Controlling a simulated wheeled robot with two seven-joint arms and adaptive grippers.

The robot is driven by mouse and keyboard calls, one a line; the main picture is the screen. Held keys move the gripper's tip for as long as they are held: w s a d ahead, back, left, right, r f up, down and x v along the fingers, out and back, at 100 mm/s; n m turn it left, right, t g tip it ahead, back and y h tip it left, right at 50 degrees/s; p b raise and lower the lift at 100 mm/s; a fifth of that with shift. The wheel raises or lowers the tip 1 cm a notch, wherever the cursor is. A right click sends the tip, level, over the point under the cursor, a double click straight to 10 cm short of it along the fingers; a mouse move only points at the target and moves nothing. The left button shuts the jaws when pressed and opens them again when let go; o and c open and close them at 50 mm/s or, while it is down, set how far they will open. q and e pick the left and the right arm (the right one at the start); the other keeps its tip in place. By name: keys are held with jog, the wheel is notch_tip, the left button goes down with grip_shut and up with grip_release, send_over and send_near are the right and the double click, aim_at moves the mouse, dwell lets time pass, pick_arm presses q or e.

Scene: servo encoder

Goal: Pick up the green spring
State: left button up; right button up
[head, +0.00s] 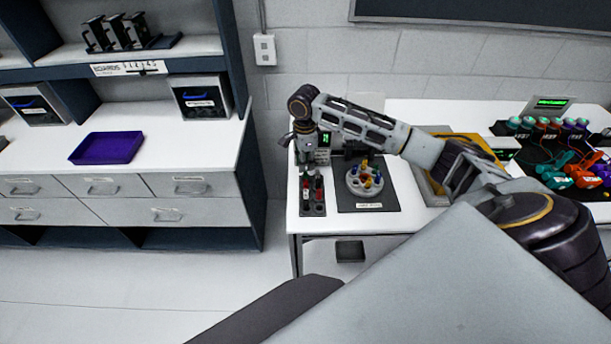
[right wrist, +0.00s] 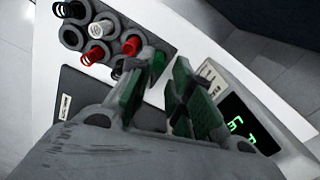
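My right gripper (head: 303,146) is at the left end of the white table, over the back of a dark spring rack (head: 313,207). In the right wrist view the gripper (right wrist: 169,72) has its two green-padded fingers apart, with nothing clearly held between them. The rack (right wrist: 84,22) holds black, white and red springs in round holes. A small green piece, apparently the green spring (right wrist: 158,62), shows just past the left fingertip, partly hidden by it. I cannot tell whether they touch. My left gripper is not in view.
A device with a green display (right wrist: 238,122) stands close to the right finger. A round holder (head: 364,184) with coloured parts sits on a dark mat right of the rack. A purple tray (head: 107,148) lies on the left counter.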

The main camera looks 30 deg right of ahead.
aim_at(306, 176)
jog(key=shift+s+d+f, duration=0.1)
jog(key=shift+f, duration=1.95)
jog(key=shift+c, duration=0.4)
grip_shut()
